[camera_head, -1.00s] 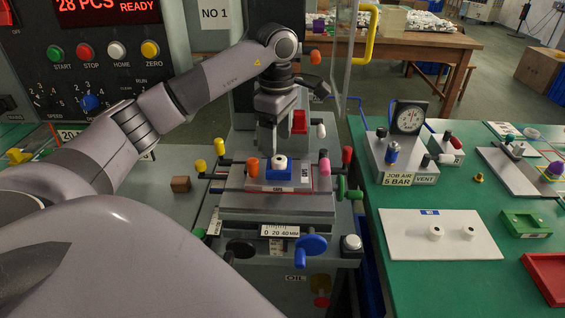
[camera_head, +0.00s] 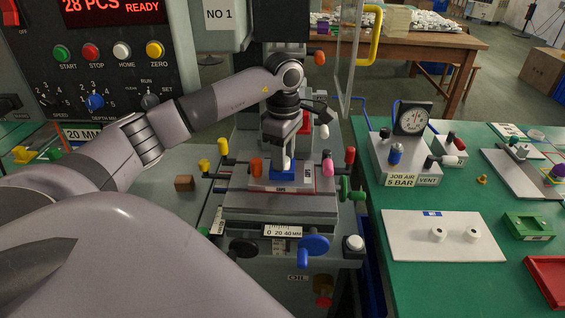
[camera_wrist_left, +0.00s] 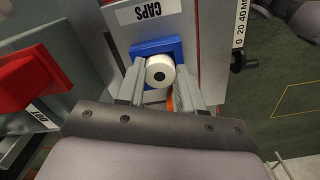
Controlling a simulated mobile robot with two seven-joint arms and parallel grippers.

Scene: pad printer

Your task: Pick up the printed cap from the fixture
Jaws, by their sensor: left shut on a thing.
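The printed cap is a white round piece with a black dot on top (camera_wrist_left: 160,71). It sits at the blue fixture (camera_wrist_left: 143,49) on the plate labelled CAPS. In the wrist view the two fingers of my left gripper (camera_wrist_left: 158,86) are on either side of the cap and shut on it. In the head view my left gripper (camera_head: 284,158) points down over the blue fixture (camera_head: 283,173) and hides most of the cap. I cannot tell whether the cap is lifted clear of the fixture. My right gripper is not in view.
Orange (camera_head: 257,166) and pink (camera_head: 328,168) knobs stand close beside the fixture. A red block (camera_wrist_left: 33,82) is near the gripper in the wrist view. A white board (camera_head: 400,243) with two white caps lies on the green table at right.

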